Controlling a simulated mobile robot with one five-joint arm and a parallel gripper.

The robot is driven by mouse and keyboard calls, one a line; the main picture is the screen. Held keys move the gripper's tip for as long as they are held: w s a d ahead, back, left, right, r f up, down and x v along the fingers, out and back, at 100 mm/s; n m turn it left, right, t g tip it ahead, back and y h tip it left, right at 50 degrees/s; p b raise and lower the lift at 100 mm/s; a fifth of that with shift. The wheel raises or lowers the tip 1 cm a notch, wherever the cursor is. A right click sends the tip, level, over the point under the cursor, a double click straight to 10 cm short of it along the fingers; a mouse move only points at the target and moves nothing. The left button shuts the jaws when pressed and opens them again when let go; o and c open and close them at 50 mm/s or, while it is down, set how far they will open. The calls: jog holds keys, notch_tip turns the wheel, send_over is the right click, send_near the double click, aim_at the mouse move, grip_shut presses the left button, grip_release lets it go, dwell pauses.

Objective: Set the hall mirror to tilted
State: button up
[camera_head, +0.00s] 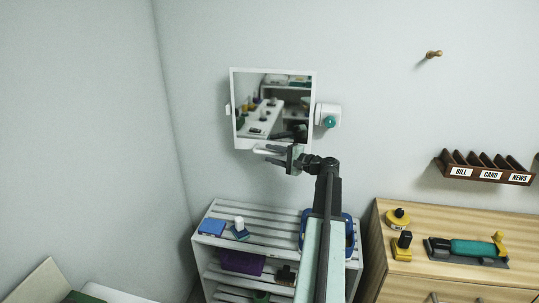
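The hall mirror (272,104) is a square glass in a white frame, mounted on the far wall. A white bracket with a teal knob (329,122) is at its right side, and a smaller white piece shows at its left. How far the mirror leans is hard to tell. My gripper (270,155) is at the mirror's lower edge, coming from the right. A pale bar lies by its dark fingers; whether they touch or grip it is unclear.
To the right are a wooden dresser (395,283) with tools, a labelled letter rack (487,175) and a wall peg (433,54). The wall left of the mirror is bare.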

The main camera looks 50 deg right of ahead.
jog(key=shift+w+a, duration=0.15)
jog(key=shift+w, duration=0.75)
grip_shut()
jog(key=shift+s, duration=0.1)
dwell(0.7)
